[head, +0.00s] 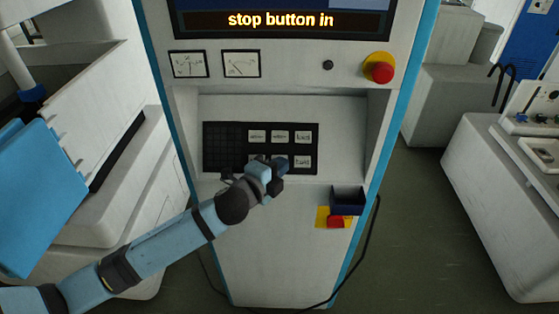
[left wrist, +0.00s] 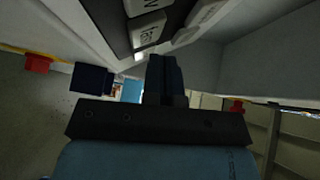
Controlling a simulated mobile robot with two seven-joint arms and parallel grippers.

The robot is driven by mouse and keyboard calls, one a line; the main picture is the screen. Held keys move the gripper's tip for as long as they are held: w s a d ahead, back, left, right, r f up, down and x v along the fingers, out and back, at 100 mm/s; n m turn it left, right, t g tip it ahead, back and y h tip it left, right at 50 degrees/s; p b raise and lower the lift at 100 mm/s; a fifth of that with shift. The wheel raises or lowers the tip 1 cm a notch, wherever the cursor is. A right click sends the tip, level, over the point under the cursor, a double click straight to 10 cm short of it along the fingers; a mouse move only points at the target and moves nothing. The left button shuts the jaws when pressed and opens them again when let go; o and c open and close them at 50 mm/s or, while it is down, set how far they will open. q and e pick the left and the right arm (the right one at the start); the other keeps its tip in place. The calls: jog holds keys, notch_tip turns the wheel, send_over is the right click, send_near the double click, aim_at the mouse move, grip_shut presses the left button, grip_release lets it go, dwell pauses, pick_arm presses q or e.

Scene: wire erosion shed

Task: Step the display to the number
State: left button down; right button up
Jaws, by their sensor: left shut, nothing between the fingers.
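The display (head: 281,21) at the top of the light grey console reads "stop button in" in amber letters. Below it a black keypad (head: 225,134) carries two rows of pale, labelled buttons, such as the upper right button (head: 303,137). My left gripper (head: 282,166) is shut and empty in front of the lower row, hiding part of it. In the left wrist view the shut fingers (left wrist: 165,72) point toward the keypad (left wrist: 122,22); I cannot tell whether they touch a button. A red mushroom stop button (head: 383,72) sits on a yellow base at the panel's upper right.
Two dial gauges (head: 241,64) and a black knob (head: 328,65) are on the panel. A dark blue open box (head: 347,203) and a red-and-yellow part (head: 335,222) are right of my arm. A black cable hangs at the console's right.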

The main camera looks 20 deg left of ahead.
pick_arm(q)
jog(key=shift+w+a+f, duration=0.1)
jog(key=shift+w+f, duration=0.1)
jog(key=shift+w, duration=0.1)
jog(key=shift+w+f, duration=0.2)
jog(key=shift+w, duration=0.05)
dwell(0.6)
dwell(0.4)
jog(key=shift+s+r+p, duration=0.45)
jog(key=shift+s+p, duration=0.1)
jog(key=shift+s, duration=0.1)
jog(key=s+r+p, duration=0.1)
jog(key=s, duration=0.1)
jog(key=s+d+r+p, duration=0.1)
jog(key=s+r+p, duration=0.1)
jog(key=shift+d, duration=0.2)
jog(key=shift+w, duration=0.1)
